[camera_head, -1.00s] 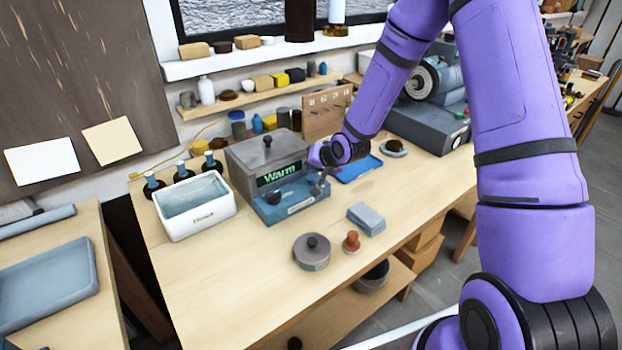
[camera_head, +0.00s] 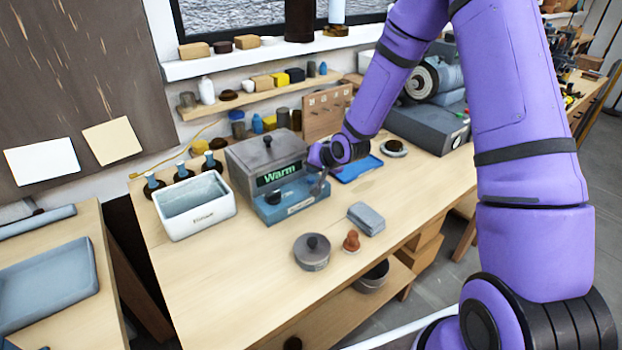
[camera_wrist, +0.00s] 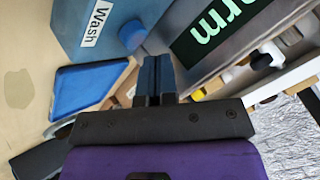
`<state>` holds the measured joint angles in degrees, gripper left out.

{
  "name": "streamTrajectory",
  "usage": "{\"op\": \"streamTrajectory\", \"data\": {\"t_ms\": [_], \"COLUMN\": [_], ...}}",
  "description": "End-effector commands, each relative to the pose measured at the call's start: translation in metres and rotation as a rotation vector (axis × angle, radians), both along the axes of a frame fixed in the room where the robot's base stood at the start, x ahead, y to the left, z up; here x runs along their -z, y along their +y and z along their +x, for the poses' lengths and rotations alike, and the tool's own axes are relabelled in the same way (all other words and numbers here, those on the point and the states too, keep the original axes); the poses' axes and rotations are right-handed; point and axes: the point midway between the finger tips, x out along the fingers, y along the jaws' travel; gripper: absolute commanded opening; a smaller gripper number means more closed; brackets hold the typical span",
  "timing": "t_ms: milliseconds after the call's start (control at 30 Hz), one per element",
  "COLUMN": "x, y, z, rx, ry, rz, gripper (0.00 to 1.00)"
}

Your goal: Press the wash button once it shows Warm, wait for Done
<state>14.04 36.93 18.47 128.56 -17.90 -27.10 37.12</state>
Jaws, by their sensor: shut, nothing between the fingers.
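The washer is a grey-blue box (camera_head: 243,160) on the bench, with a lidded top. Its dark display (camera_head: 275,175) reads Warm in green letters, and part of that word also shows in the wrist view (camera_wrist: 215,25). In the wrist view a white label reading Wash (camera_wrist: 96,22) sits beside a round blue button (camera_wrist: 132,35). My gripper (camera_wrist: 157,62) is shut and empty, its fingertips close to the button. I cannot tell whether they touch it. In the head view my gripper (camera_head: 319,183) is at the washer's front right, and the blue button is not clearly seen.
A white basin (camera_head: 215,222) and several dark bottles stand left of the washer. A blue tray (camera_head: 358,168) lies to its right. A grey block (camera_head: 367,217), a lidded round pot (camera_head: 312,258) and a small reddish knob (camera_head: 351,241) are in front. The bench's front left is clear.

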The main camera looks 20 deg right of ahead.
Motion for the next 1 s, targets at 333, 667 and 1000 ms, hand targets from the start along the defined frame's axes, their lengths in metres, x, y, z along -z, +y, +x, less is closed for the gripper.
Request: {"op": "streamTrajectory", "data": {"t_ms": [333, 667, 1000], "x": [0.006, 0.008, 0.010], "y": [0.000, 0.000, 0.000], "z": [0.000, 0.000, 0.000], "rx": [0.001, 0.000, 0.000], "ry": [0.001, 0.000, 0.000], "rz": [0.001, 0.000, 0.000], "gripper": [0.00, 0.00, 0.00]}}
